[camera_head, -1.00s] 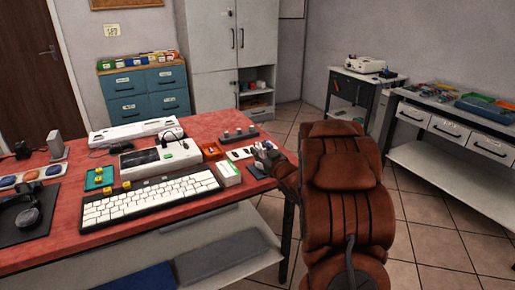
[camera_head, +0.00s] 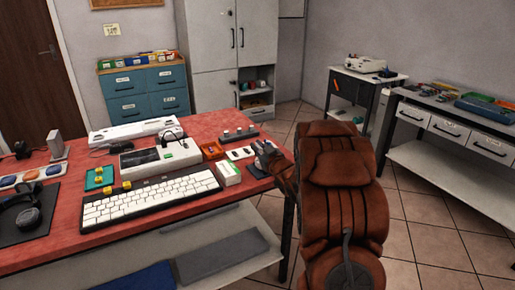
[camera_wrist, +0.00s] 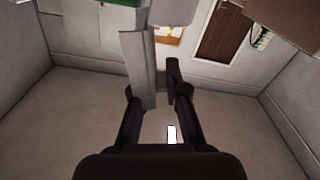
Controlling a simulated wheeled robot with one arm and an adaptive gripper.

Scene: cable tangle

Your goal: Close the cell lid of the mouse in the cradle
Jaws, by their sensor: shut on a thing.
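My gripper (camera_head: 262,157) is at the right end of the red table, just right of a small white tray or card with dark marks (camera_head: 240,153). In the wrist view its dark fingers (camera_wrist: 155,92) stand apart with a long grey piece (camera_wrist: 137,70) between them. I cannot tell for certain what that piece is. A dark mouse (camera_head: 28,218) lies on a black mat at the table's left end. I cannot make out the cradle, a mouse in it or its cell lid; my gripper and arm may hide them.
A grey knobbed strip (camera_head: 240,134) lies behind. Floor (camera_head: 430,228) is free at the right.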

